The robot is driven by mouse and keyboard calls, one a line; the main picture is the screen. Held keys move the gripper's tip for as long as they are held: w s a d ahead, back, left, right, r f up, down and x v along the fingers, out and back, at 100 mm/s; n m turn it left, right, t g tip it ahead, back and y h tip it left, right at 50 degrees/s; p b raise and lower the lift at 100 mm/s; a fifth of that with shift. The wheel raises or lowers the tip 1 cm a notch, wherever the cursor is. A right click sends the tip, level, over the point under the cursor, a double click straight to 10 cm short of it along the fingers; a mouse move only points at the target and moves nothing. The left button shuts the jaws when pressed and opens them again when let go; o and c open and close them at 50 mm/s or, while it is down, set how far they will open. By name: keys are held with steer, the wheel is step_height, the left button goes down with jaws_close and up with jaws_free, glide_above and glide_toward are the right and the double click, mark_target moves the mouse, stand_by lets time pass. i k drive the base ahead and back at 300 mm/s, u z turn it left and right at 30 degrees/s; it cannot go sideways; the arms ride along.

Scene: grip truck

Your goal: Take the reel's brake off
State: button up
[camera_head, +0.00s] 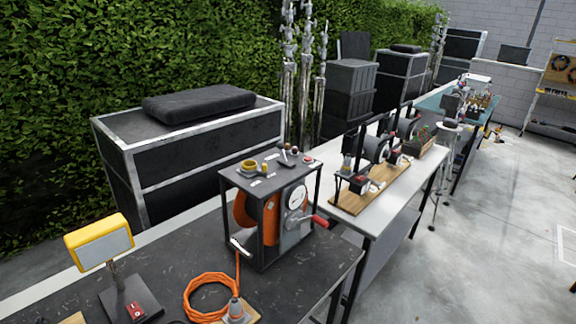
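The cable reel (244,212), with orange cable, sits inside a black open frame (262,190) on the dark bench. A crank with a red handle (319,221) sticks out from the right side, below a white dial (297,197). My gripper is not in view.
Orange cable (212,292) lies coiled on the dark bench (180,262). A yellow lamp (100,243) on a black base with a red switch stands at left. A white table (375,218) with a wooden board of devices adjoins behind. Open concrete floor (465,250) lies at right.

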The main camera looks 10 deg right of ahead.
mark_target(280, 145)
steer(key=z, duration=0.65)
steer(key=i, duration=1.9)
steer(key=u, duration=0.65)
